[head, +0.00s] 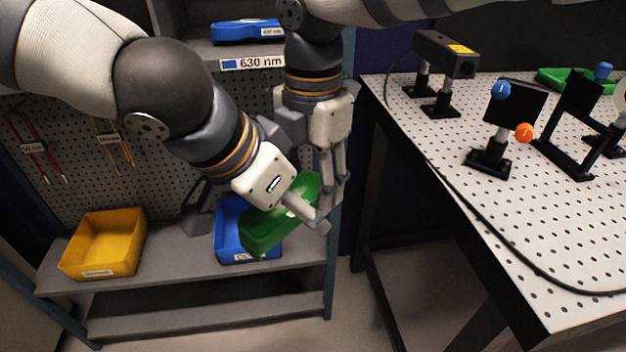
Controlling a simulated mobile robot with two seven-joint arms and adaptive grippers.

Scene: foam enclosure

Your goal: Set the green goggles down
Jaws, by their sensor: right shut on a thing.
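The green goggles (262,232) hang tilted in the air in front of the lower shelf, partly covering a blue bin. My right gripper (332,200) points down from above and is shut on their right end. My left gripper (312,222) lies across the front of the goggles from the upper left. One of its fingers shows over their right part; its other finger is not clear, so its opening and any contact cannot be told.
The blue bin (226,246) and a yellow bin (102,262) stand on the grey lower shelf (170,272). A blue item (232,36) lies on the upper shelf above a "630 nm" label. The perforated table (500,215) at right carries optics mounts and a cable; its front is clear.

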